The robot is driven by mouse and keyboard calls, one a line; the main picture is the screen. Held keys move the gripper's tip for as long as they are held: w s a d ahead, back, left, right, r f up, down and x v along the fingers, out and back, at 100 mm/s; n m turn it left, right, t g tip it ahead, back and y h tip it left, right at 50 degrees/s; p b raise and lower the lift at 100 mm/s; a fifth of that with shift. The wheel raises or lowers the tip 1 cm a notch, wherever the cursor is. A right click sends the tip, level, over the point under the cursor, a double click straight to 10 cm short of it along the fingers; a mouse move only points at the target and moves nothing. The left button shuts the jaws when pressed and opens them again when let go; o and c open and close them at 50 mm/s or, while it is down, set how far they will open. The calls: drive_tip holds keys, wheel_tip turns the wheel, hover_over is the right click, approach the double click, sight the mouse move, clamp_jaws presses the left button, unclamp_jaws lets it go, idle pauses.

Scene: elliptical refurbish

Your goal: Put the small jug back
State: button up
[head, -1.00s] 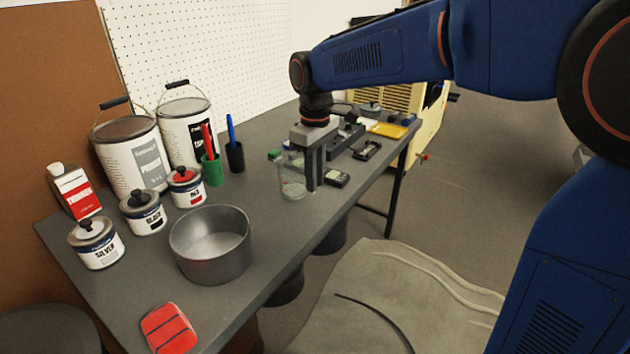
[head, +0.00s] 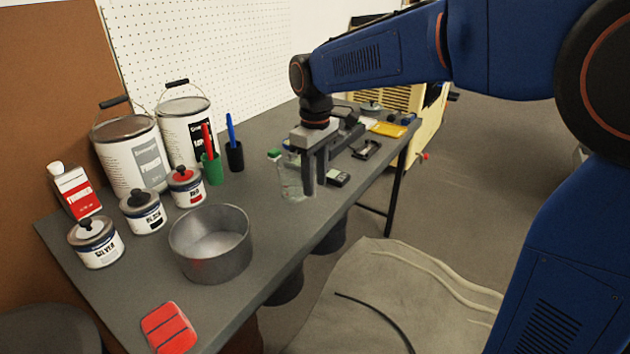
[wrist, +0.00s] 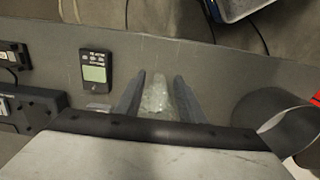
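The small jug (head: 290,180) is a clear, see-through vessel on the grey bench, seen beside my gripper in the head view. A green patch shows at its upper left; I cannot tell whether it is a cap or a thing behind. In the wrist view, the clear jug (wrist: 158,98) shows between the fingers of my gripper (wrist: 159,85). I cannot tell whether the fingers touch it.
A grey pot (head: 210,262) and a red pad (head: 169,328) lie nearer on the bench (head: 255,250). Small paint tins (head: 144,212), large cans (head: 132,157) and pen cups (head: 235,157) stand at left. A dark meter (head: 339,178) lies right of my gripper.

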wheel_tip(320, 180, up, 12)
drive_tip(key=shift+f, duration=0.2)
drive_tip(key=shift+d, duration=0.1)
drive_tip(key=s+d+f+m+t, duration=0.1)
drive_tip(key=s+d+f+m, duration=0.15)
drive_tip(key=s+d, duration=0.45)
drive_tip(key=s+d+f+m+t, duration=0.1)
drive_tip(key=s+d+f+m, duration=0.15)
drive_tip(key=s+d, duration=0.45)
drive_tip(key=s+d+f+m+t, duration=0.2)
drive_tip(key=s+d+f+m, duration=0.3)
drive_tip(key=s+d+f, duration=0.5)
drive_tip(key=shift+s+d+f+t, duration=0.2)
drive_tip(key=shift+s+f+t, duration=0.2)
drive_tip(key=shift+s, duration=0.7)
